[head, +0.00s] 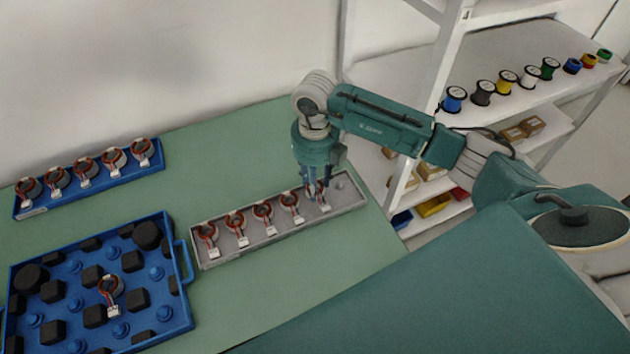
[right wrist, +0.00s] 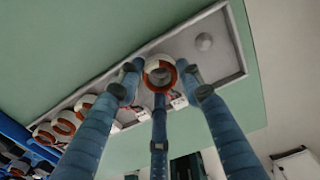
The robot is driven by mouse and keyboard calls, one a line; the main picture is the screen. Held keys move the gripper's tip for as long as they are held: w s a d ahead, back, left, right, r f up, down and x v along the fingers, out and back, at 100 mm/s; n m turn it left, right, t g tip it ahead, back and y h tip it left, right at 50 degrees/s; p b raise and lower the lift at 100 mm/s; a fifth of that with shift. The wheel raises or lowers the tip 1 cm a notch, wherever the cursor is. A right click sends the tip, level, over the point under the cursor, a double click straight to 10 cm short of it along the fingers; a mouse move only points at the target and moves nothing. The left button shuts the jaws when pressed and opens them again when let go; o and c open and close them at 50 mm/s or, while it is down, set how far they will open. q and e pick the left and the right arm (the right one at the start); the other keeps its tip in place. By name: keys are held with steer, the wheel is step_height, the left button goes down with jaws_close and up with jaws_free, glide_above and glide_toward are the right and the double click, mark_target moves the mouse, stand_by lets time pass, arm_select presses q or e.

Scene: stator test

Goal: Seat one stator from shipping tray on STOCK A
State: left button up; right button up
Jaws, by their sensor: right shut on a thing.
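My right gripper (head: 317,190) reaches down over the right part of a grey tray (head: 355,200). Its three blue fingers are shut around a stator (right wrist: 160,73), a white ring with a copper-red winding. I cannot tell whether this stator rests on a post or hangs just above the tray. Several stators (head: 236,222) stand in a row to its left in the grey tray, and a bare post (head: 340,183) is to its right. A blue tray with a handle (head: 184,262) at front left holds one stator (head: 110,290) among bare blue posts and black blocks. My left gripper is not in view.
A narrow blue tray (head: 90,188) with several stators stands at the back left. The green table (head: 270,290) is clear between the trays and at the front. A white shelf (head: 450,60) with wire spools and boxes stands to the right.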

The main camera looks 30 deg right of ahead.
steer(key=shift+f+b, duration=0.25)
steer(key=shift+b, duration=0.1)
steer(key=o, duration=1.1)
steer(key=shift+r+p, duration=1.65)
steer(key=shift+r, duration=0.9)
steer(key=o, duration=0.5)
